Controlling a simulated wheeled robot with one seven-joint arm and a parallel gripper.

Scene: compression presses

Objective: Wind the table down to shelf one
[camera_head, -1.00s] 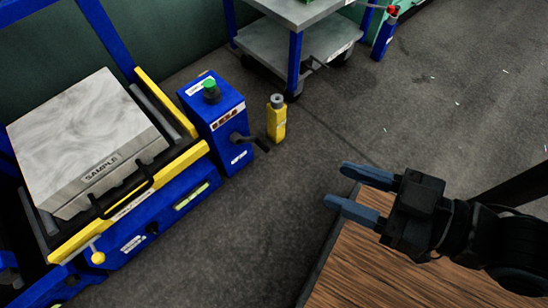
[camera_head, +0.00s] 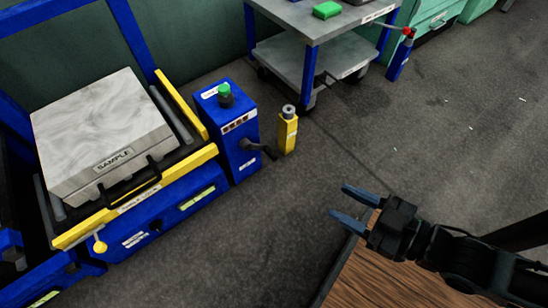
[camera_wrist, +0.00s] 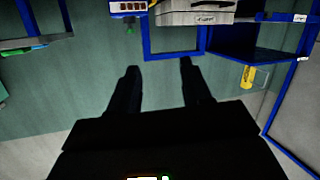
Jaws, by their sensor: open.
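A press table with yellow edges (camera_head: 80,232) stands at the left, carrying a grey block labelled SAMPLE (camera_head: 100,130). To its right is a blue control box (camera_head: 228,130) with a green button (camera_head: 226,96) on top. A dark crank handle (camera_head: 262,149) sticks out from the box's right side. My gripper (camera_head: 339,200) is open and empty, right of the crank and clearly apart from it. In the wrist view, its dark fingers (camera_wrist: 158,72) are spread before a green wall, with the grey block (camera_wrist: 195,14) at the top. Shelf-one markings cannot be read.
A yellow post (camera_head: 288,132) stands close right of the crank. A grey trolley (camera_head: 325,30) with a lower shelf stands behind it. A wooden top (camera_head: 375,275) lies below my gripper. The floor between crank and gripper is clear.

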